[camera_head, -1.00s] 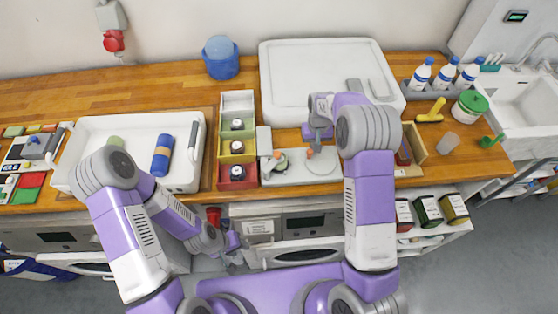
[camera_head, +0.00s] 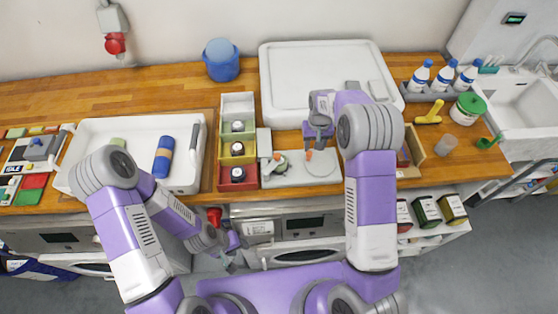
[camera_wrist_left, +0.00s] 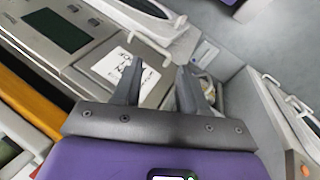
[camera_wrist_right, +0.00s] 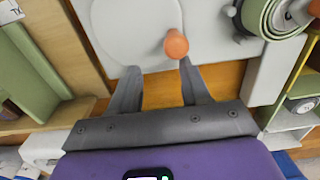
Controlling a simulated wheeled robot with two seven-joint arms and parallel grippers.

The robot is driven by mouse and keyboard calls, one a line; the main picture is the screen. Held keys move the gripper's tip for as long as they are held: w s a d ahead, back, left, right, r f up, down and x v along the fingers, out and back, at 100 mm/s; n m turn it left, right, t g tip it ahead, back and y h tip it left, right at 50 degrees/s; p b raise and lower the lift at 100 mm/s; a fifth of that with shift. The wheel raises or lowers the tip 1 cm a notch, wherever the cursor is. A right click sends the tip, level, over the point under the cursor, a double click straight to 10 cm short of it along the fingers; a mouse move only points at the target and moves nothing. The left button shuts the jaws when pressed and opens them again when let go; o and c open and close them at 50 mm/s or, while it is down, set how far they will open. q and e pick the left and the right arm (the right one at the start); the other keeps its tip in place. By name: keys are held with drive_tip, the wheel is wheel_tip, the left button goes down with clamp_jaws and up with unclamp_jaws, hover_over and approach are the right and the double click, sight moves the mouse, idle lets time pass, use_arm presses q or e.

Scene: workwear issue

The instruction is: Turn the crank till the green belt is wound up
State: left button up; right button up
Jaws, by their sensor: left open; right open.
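The winder's pale base plate (camera_head: 290,180) lies at the counter's front edge, right of the coloured bins. The green belt (camera_head: 281,164) is a roll on its left part and shows at the top right of the right wrist view (camera_wrist_right: 262,14). The crank is a pale round disc (camera_wrist_right: 125,25) with an upright orange knob (camera_wrist_right: 176,45); the knob also shows in the head view (camera_head: 308,155). My right gripper (camera_wrist_right: 158,80) is open beside the crank, the knob close to one fingertip; contact is unclear. My left gripper (camera_head: 229,262) is open and empty, low before the counter.
Stacked bins (camera_head: 237,150) stand left of the winder. A white tray (camera_head: 125,128) with a blue roll is further left. A large white lid-like tray (camera_head: 325,75) lies behind. A wooden box (camera_head: 413,150) stands close right of the winder. Appliance fronts are below.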

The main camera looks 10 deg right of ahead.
wheel_tip(320, 180, up, 6)
drive_tip(key=p, duration=0.3)
drive_tip(key=shift+f, duration=0.1)
idle(0.3)
